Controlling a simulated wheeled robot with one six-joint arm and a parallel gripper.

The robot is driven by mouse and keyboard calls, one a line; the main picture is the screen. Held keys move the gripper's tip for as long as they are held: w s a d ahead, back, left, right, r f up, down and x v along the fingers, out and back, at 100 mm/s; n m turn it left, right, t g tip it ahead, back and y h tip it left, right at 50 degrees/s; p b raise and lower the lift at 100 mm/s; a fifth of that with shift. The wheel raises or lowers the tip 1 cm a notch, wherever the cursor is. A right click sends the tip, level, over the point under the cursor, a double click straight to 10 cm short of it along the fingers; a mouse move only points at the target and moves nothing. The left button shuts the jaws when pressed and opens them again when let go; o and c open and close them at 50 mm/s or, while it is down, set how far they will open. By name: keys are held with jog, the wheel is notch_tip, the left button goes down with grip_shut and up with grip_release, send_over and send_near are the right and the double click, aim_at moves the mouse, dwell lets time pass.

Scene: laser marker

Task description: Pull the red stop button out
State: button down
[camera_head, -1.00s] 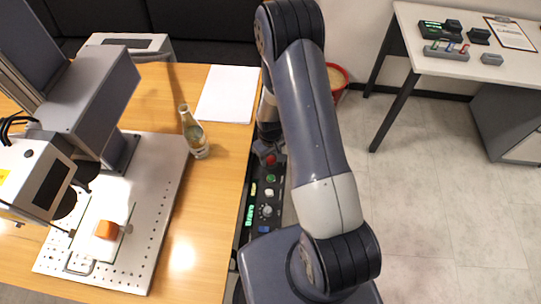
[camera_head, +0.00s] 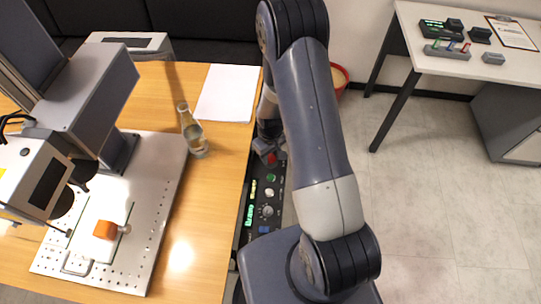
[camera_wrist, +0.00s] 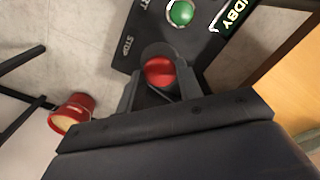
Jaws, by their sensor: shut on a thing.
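The red stop button (camera_wrist: 160,71) sits on the dark control panel, beside the word STOP, in the wrist view. In the head view it shows as a small red spot (camera_head: 271,158) at the far end of the panel (camera_head: 258,232). My gripper (camera_wrist: 160,84) is shut on the red button, with a finger on each side of it. In the head view my gripper (camera_head: 268,150) is partly hidden by my arm. Whether the button is pressed in or out cannot be told.
A green button (camera_wrist: 181,13) is close to the stop button on the panel. The wooden table (camera_head: 215,180) lies left of the panel, with a glass bottle (camera_head: 195,135) and white paper (camera_head: 227,93). A red bin (camera_wrist: 72,112) stands on the floor.

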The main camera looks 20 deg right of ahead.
jog(key=shift+w+r, duration=0.1)
jog(key=shift+r, duration=0.1)
jog(key=c, duration=0.9)
grip_release()
jog(key=shift+c, duration=0.2)
notch_tip(320, 180, up, 11)
jog(key=shift+b, duration=0.3)
jog(key=shift+f, duration=0.25)
notch_tip(320, 180, down, 11)
jog(key=shift+f+p, duration=0.2)
jog(key=shift+p, duration=0.4)
